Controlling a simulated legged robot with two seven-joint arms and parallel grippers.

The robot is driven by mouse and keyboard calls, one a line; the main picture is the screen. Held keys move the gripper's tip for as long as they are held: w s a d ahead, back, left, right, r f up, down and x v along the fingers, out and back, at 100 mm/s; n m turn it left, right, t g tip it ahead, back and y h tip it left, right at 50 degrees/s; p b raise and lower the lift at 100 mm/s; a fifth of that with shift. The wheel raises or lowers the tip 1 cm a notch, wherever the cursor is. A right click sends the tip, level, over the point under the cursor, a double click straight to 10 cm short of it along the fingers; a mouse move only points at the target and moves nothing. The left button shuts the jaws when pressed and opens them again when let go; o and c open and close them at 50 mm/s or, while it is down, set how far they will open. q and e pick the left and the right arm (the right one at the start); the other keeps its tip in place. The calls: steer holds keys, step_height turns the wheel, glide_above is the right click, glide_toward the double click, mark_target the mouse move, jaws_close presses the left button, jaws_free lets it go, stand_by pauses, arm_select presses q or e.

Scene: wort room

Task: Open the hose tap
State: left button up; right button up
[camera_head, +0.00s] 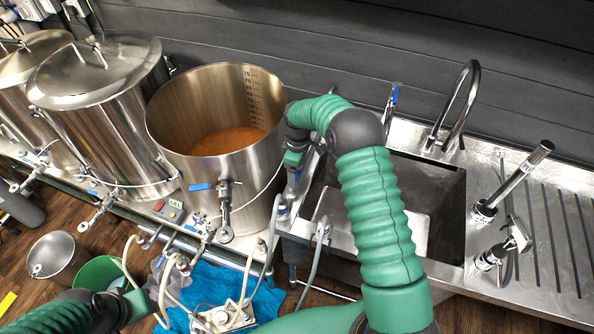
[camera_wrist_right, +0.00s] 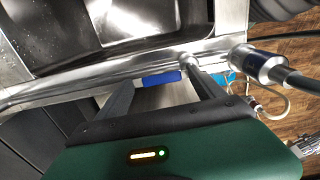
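The hose tap's blue handle (camera_wrist_right: 160,78) shows in the right wrist view, at the metal edge beside the sink. My right gripper (camera_wrist_right: 162,88) is open, its two dark fingers spread with the blue handle between or just beyond their tips; I cannot tell whether they touch it. In the head view my right gripper (camera_head: 294,172) points down between the open kettle and the sink, and its fingers are mostly hidden. My left gripper (camera_head: 145,302) is low at the lower left, near the hoses; its fingers cannot be made out.
The open kettle (camera_head: 262,165) with brown liquid stands left of my right gripper. The sink (camera_head: 440,185) has a curved faucet (camera_head: 465,100) behind it. A hose connector (camera_wrist_right: 258,66) is close right of my fingers. A green bucket (camera_head: 95,270) is on the floor.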

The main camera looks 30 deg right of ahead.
mark_target(298, 175)
steer(key=shift+w, duration=0.1)
steer(key=shift+r, duration=0.25)
step_height(298, 175, up, 16)
steer(key=b, duration=0.1)
steer(key=shift+b, duration=0.35)
steer(key=shift+r, duration=0.1)
